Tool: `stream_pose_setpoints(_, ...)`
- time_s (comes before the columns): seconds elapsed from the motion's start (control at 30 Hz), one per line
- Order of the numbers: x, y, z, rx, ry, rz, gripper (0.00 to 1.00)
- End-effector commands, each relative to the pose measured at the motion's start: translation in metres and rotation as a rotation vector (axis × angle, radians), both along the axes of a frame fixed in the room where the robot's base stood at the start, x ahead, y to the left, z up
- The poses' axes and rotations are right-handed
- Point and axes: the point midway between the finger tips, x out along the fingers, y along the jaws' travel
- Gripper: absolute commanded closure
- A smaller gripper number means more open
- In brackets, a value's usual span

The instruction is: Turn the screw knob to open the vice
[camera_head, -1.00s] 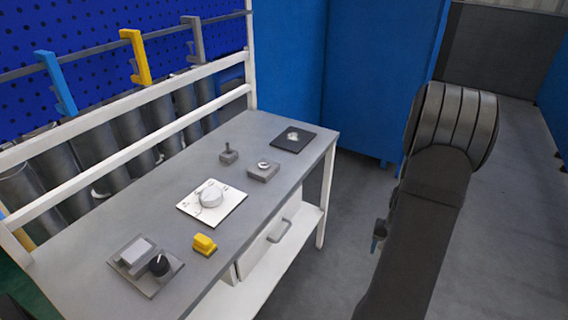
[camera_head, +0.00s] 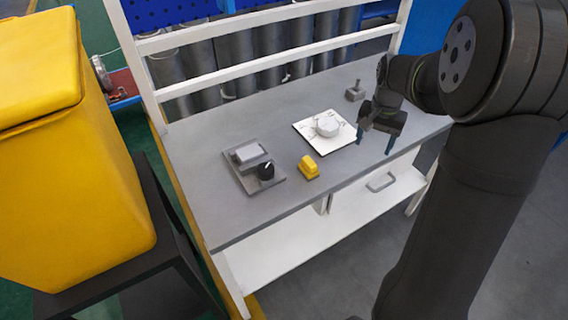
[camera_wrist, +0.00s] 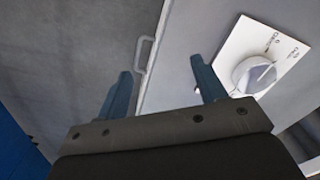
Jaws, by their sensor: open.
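A grey base plate with a light grey block and a black round knob (camera_head: 265,171) on it lies at the left front of the table; it looks like the vice. To its right lies a white plate (camera_head: 305,129) with a round pale dial (camera_head: 327,125) and small markings. In the wrist view, the dial (camera_wrist: 254,75) is right of my fingers. My gripper (camera_head: 375,140) is open and empty, its fingers pointing down near the table's front edge, right of the white plate. The wrist view shows both fingers (camera_wrist: 160,68) apart, with nothing between them.
A small grey piece (camera_head: 354,92) stands farther back. A large yellow bin (camera_head: 70,170) stands left of the table (camera_head: 215,210).

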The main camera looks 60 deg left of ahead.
Motion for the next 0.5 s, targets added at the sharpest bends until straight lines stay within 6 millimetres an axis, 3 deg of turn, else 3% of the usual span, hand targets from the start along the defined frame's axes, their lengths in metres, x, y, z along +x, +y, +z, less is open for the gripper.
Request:
stream_pose_setpoints(0.03, -0.024, 0.020, 0.013, 0.003, -0.003, 0.038, 0.36)
stream_pose_setpoints(0.2, -0.102, 0.067, 0.055, 0.004, -0.002, 0.132, 0.36)
stream_pose_setpoints(0.4, -0.199, 0.097, 0.101, 0.004, -0.001, 0.236, 0.36)
stream_pose_setpoints(0.5, -0.235, 0.102, 0.118, 0.003, -0.001, 0.273, 0.36)
